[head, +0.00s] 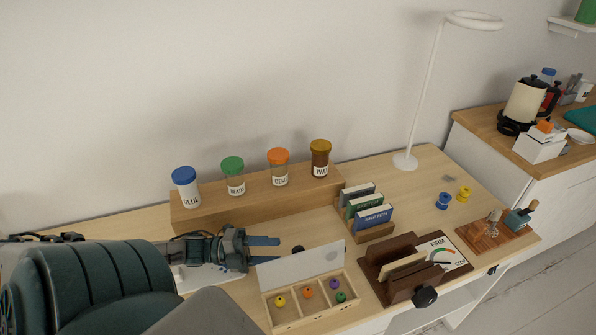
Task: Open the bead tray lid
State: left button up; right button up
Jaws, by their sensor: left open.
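The bead tray (301,318) is a light wooden box with compartments near the desk's front edge. Yellow, orange, purple and green beads show inside it. Its pale lid (300,266) stands raised along the tray's back side, tilted up, so the compartments are uncovered. A small black knob (298,249) shows at the lid's upper edge. My left gripper (272,248) is open, with its blue fingers pointing right, just left of the knob. Nothing shows between the fingers. I cannot tell whether a finger touches the lid. My right gripper is not in view.
A wooden riser (255,203) behind holds several labelled jars. Right of the tray stand a sketch-card holder (375,232) and a dark brown rack (398,287). A white lamp (405,161), two spools and a small wooden board (497,236) are farther right.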

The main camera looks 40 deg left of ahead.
aim_at(298, 252)
pick_arm(q)
jog(key=b+x, duration=0.1)
jog(key=x, duration=0.5)
jog(key=shift+w+d, duration=0.25)
jog(key=shift+w+d+r, duration=0.1)
jog(key=shift+w+d, duration=0.05)
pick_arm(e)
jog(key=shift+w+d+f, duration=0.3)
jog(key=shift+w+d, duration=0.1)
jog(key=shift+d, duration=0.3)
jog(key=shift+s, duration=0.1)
